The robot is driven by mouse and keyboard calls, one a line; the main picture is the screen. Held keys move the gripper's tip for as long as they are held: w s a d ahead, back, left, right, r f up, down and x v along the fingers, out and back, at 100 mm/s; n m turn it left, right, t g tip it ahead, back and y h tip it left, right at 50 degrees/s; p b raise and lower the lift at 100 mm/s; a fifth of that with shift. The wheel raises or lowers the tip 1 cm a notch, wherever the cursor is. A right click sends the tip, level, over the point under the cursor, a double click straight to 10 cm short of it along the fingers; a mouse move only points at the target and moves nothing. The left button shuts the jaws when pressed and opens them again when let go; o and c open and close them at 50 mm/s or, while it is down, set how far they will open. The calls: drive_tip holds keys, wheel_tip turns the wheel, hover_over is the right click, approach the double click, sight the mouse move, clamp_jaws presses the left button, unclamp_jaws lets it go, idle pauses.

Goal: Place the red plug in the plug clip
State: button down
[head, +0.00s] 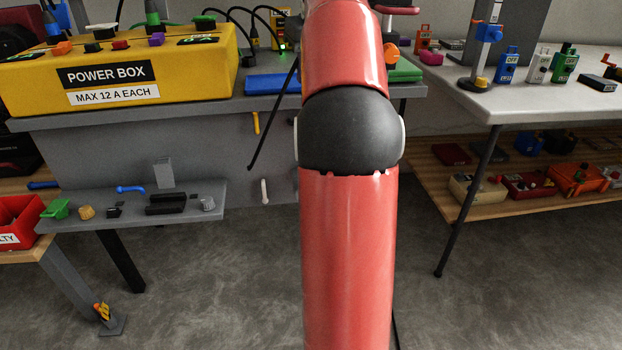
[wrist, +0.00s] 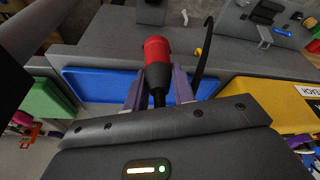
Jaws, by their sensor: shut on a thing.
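In the wrist view, my gripper (wrist: 160,88) is shut on the red plug (wrist: 157,50), between its two purple fingers. The plug has a red body and a dark lower part, with a black cable running toward the gripper. It is over the grey bench, in front of the blue tray in the picture. In the head view, my arm hides the gripper and the plug. A small yellow fitting (head: 256,122) and a white one (head: 264,190) are on the bench's grey front panel. I cannot tell whether either is the plug clip.
The yellow power box (head: 120,70) stands on the bench at left. A blue tray (head: 272,84) and a green tray (head: 405,73) lie near the bench edge. A black cable (head: 272,120) hangs over the front. A low grey shelf (head: 205,190) holds small parts.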

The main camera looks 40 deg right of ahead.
wheel_tip(320, 180, down, 24)
drive_tip(key=b, duration=0.7)
drive_tip(key=shift+b, duration=0.35)
drive_tip(key=shift+f, duration=0.1)
drive_tip(key=shift+f, duration=0.15)
drive_tip(key=c, duration=1.2)
unclamp_jaws()
drive_tip(key=shift+o, duration=0.2)
drive_tip(key=d+p+v, duration=0.1)
drive_tip(key=p+v, duration=0.2)
drive_tip(key=v, duration=0.9)
drive_tip(key=shift+a+r, duration=0.25)
drive_tip(key=shift+a, duration=0.25)
